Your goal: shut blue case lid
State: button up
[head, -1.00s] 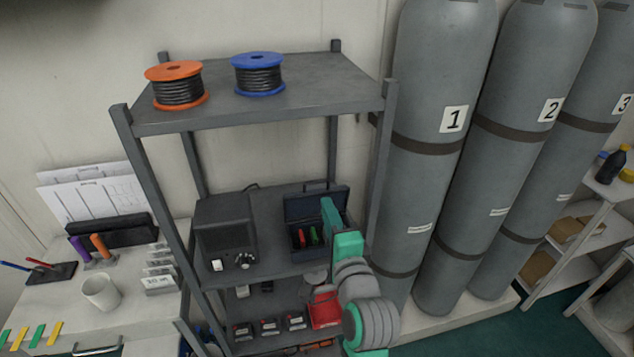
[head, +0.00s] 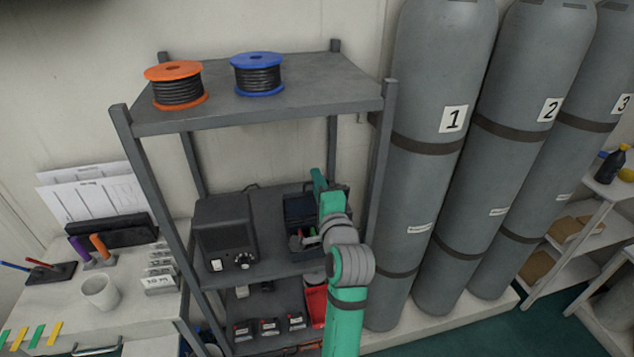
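The dark blue case (head: 292,226) sits on the middle shelf of the grey rack, to the right of a black box. Its lid (head: 293,198) stands raised at the back, partly covered by my arm. My teal and grey arm reaches up from the lower right over the front and right side of the case. My gripper (head: 318,184) is over the case near the raised lid. I cannot make out its fingertips, nor whether it touches the lid.
A black box (head: 224,229) with a knob stands close left of the case. The top shelf (head: 322,78) overhangs with orange (head: 174,86) and blue (head: 258,74) spools. A rack post (head: 382,150) and cylinder 1 (head: 432,180) are at the right. A red bin (head: 315,301) sits below.

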jog(key=shift+c, duration=0.4)
jog(key=shift+a, duration=0.1)
grip_shut()
dwell(1.0)
jog(key=shift+d, duration=0.2)
jog(key=shift+w, duration=0.1)
